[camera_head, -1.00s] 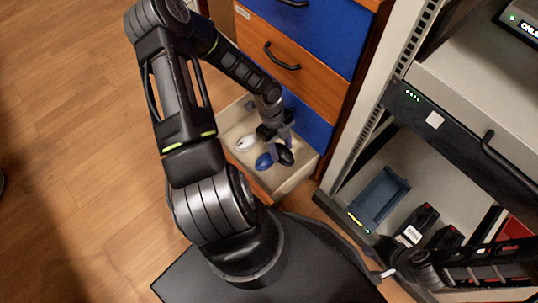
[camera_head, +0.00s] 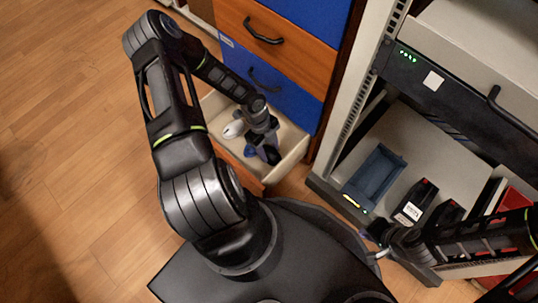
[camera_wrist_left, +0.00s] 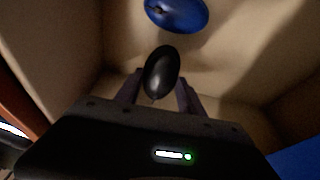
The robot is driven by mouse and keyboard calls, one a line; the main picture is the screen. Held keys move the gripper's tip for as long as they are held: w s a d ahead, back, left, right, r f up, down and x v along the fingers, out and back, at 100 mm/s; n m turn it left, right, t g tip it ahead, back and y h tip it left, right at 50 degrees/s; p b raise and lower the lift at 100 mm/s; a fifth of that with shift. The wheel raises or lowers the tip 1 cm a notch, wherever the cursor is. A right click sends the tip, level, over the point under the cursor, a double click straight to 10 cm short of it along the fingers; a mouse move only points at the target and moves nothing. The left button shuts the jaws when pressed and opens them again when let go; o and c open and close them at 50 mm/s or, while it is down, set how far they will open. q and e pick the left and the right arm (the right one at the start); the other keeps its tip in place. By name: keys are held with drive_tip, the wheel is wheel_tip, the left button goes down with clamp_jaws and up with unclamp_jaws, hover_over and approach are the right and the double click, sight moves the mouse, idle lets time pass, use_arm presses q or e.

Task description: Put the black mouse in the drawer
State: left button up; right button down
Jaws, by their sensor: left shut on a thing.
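The black mouse (camera_head: 272,156) is between the fingers of my left gripper (camera_head: 266,146), at the open drawer (camera_head: 293,164). The left wrist view shows the mouse (camera_wrist_left: 161,72) gripped between both fingers (camera_wrist_left: 161,92), with pale drawer walls around it. It is inside or just above the drawer; I cannot tell whether it touches the bottom. A blue mouse (camera_head: 250,151) lies in the drawer beside it, and also shows in the wrist view (camera_wrist_left: 177,14). My right gripper (camera_head: 378,238) is at the lower right, small and dark; its fingers are unclear.
A white mouse (camera_head: 233,129) lies in the drawer's left part. The blue and orange cabinet (camera_head: 290,62) rises behind the drawer. A rack on the right holds a blue-grey tray (camera_head: 373,178) and black devices (camera_head: 415,201). Open wooden floor (camera_head: 70,120) lies to the left.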

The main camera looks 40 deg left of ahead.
sight(269, 155)
use_arm(q)
drive_tip(key=shift+f+b, duration=0.95)
drive_tip(key=shift+f, duration=1.3)
drive_tip(key=shift+f, duration=0.15)
drive_tip(key=o, duration=1.4)
drive_tip(key=shift+o, duration=0.2)
drive_tip(key=p+v, duration=0.4)
drive_tip(key=v, duration=0.7)
drive_tip(key=shift+p, duration=0.35)
drive_tip(key=shift+a+r, duration=0.2)
drive_tip(key=shift+r, duration=0.45)
